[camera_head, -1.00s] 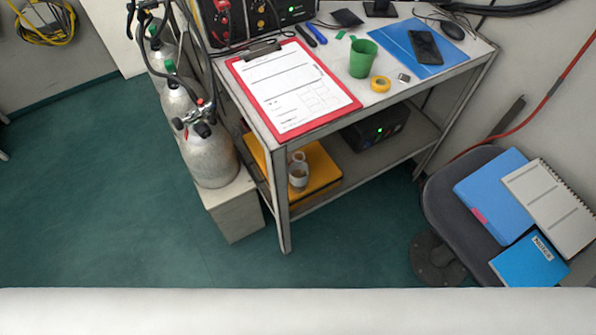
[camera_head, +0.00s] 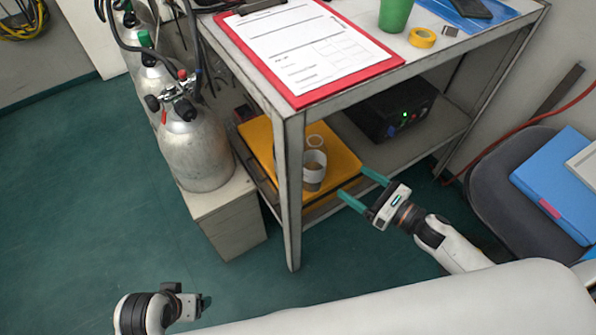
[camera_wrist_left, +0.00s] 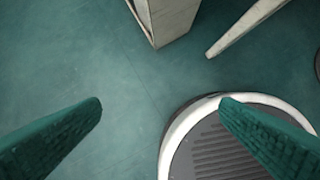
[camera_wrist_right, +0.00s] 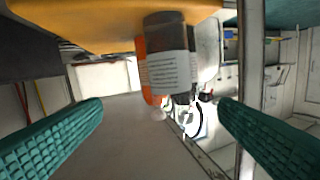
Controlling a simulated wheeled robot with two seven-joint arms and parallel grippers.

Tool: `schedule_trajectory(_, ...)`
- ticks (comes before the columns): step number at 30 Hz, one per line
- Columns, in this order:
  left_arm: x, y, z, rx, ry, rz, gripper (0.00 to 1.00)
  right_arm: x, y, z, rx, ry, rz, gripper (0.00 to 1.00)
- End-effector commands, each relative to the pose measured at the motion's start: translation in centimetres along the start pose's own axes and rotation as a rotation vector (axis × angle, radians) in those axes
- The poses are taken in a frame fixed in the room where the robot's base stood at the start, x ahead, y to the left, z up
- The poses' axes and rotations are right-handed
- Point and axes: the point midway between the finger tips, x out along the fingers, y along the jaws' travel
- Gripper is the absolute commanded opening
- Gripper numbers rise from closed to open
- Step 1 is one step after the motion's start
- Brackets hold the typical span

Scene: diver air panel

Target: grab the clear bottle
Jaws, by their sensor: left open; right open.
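A small see-through container with a pale band, apparently the clear bottle (camera_head: 314,172), stands on the yellow-orange case on the cart's lower shelf. In the right wrist view the bottle (camera_wrist_right: 168,60) appears upside down, with a printed label, beyond the fingers. My right gripper (camera_head: 353,182) is open and empty, in front and to the right of the bottle, apart from it. Its green fingers (camera_wrist_right: 162,104) lie on both sides of the right wrist view. My left gripper (camera_wrist_left: 160,108) is open and empty above the floor; its fingers are mostly hidden in the head view.
The yellow-orange case (camera_head: 345,152) lies behind a cart leg (camera_head: 291,200). A black box (camera_head: 393,108) sits right of it. An orange object (camera_wrist_right: 146,70) shows behind the bottle. Gas cylinders (camera_head: 195,145) stand left; a chair (camera_head: 495,180) is right.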

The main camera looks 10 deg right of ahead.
Motion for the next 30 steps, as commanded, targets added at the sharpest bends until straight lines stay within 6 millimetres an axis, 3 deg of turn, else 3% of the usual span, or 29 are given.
schedule_trajectory(5, -1.2, 0.1, 0.0, -0.001, -0.009, 0.002, 0.85, 0.9, -1.1, -1.0, -0.131, 0.033, -0.057, 0.83)
schedule_trajectory(13, -2.0, 0.1, 0.1, -0.001, -0.013, 0.002, 0.85, 5.4, -1.4, -1.3, -0.133, 0.034, -0.057, 0.83)
schedule_trajectory(22, -2.5, 0.1, 0.2, -0.002, -0.017, 0.003, 0.85, 8.0, -1.5, -1.3, -0.130, 0.032, -0.055, 0.83)
schedule_trajectory(30, -3.4, 0.1, 0.2, -0.003, -0.021, 0.003, 0.85, 11.7, -1.7, -1.3, -0.128, 0.032, -0.055, 0.83)
